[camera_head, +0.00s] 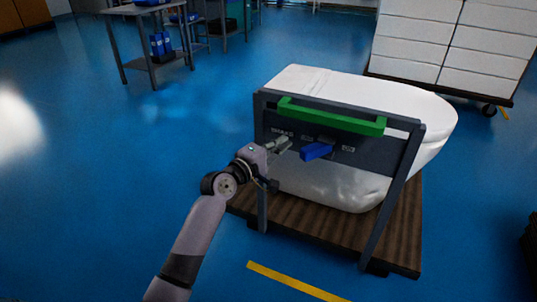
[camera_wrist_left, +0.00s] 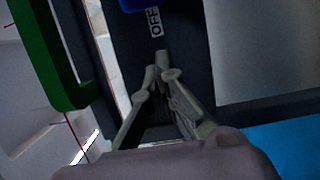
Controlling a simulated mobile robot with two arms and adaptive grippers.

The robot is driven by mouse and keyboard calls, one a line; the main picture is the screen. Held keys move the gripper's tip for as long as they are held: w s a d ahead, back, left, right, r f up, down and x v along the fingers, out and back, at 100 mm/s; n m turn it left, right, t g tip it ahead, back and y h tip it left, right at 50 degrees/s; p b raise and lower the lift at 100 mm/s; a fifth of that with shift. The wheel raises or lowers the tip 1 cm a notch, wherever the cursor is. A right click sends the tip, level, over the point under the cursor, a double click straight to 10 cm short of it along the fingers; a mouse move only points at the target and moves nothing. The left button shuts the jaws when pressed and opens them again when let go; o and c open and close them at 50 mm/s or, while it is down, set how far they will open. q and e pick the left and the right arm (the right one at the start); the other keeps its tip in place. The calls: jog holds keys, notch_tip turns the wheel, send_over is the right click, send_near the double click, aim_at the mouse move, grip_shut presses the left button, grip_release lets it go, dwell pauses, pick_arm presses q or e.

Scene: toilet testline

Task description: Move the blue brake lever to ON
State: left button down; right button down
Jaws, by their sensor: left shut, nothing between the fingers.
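The blue brake lever (camera_head: 316,151) sticks out from the dark panel (camera_head: 375,159) on the cart's frame, below the green handle (camera_head: 330,117). In the left wrist view only part of the lever (camera_wrist_left: 141,4) shows at the top edge, beside a white OFF label (camera_wrist_left: 155,22). My left gripper (camera_head: 286,144) is just left of the lever in the head view, at the panel. Its fingertips (camera_wrist_left: 162,67) are together and empty, with the OFF label between them and the lever. I see no contact with the lever. My right gripper is not in view.
A white toilet (camera_head: 345,93) stands on the cart's brown wooden base (camera_head: 400,235) behind the panel. A grey table (camera_head: 150,57) is at the back left, and a rack of white boxes (camera_head: 455,45) at the back right. The blue floor at left is clear.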

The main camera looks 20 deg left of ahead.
aim_at(316, 150)
pick_arm(q)
jog(key=shift+w+d, duration=0.4)
jog(key=shift+d, duration=0.05)
jog(key=shift+s+d, duration=1.15)
jog(key=shift+d, duration=0.1)
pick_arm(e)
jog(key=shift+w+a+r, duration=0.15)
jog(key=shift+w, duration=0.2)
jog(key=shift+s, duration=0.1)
